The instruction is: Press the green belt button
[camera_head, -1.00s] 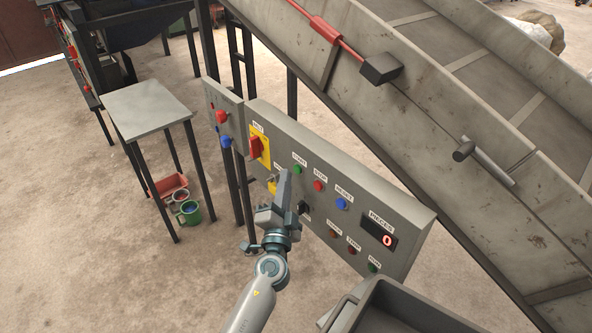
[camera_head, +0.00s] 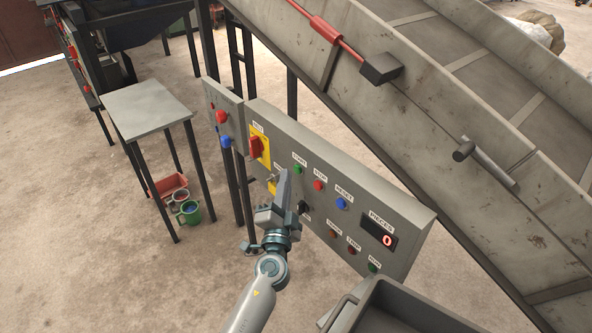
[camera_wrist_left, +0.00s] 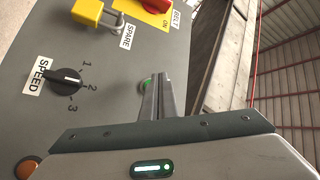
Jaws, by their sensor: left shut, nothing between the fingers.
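The green START button (camera_head: 298,170) is on the grey control panel (camera_head: 403,203), left of the red STOP button (camera_head: 319,186). My left gripper (camera_head: 284,173) is shut and empty, with its fingertips just left of the green button in the head view. In the left wrist view the fingertips (camera_wrist_left: 161,82) overlap the green button (camera_wrist_left: 146,85), and only part of its green edge shows beside them. I cannot tell whether the tips touch it. My right gripper is not in view.
The panel also carries a red BELT switch (camera_head: 256,147), a blue RESET button (camera_head: 341,203) and a speed knob (camera_wrist_left: 63,80). A yellow padlock (camera_wrist_left: 88,12) hangs near the SPARE label. The sloped conveyor (camera_head: 440,118) rises behind the panel. A small table (camera_head: 148,108) stands at left.

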